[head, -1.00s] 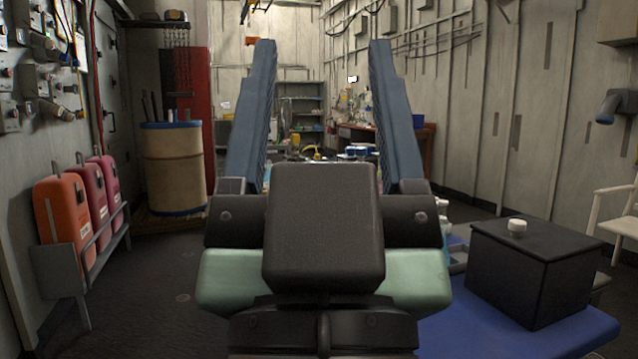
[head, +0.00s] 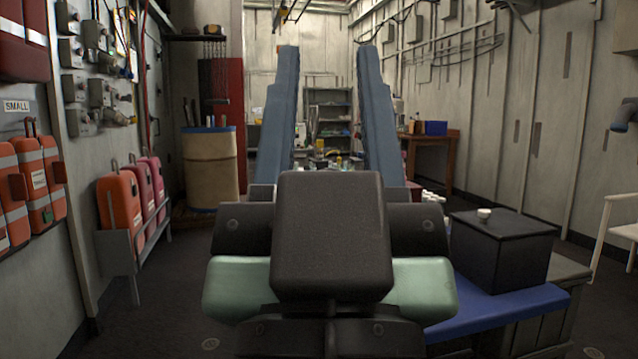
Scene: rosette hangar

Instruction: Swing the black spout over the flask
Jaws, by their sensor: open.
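My gripper (head: 328,52) fills the middle of the head view, with two long blue fingers pointing up and away. The fingers are apart, with nothing held between them. I cannot make out the black spout or the flask. My gripper's dark body and fingers hide part of the middle of the scene. Small items far off between the fingers are too small to tell.
Orange cases (head: 120,215) and a barrel (head: 210,168) line the left. Dark floor is open at lower left.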

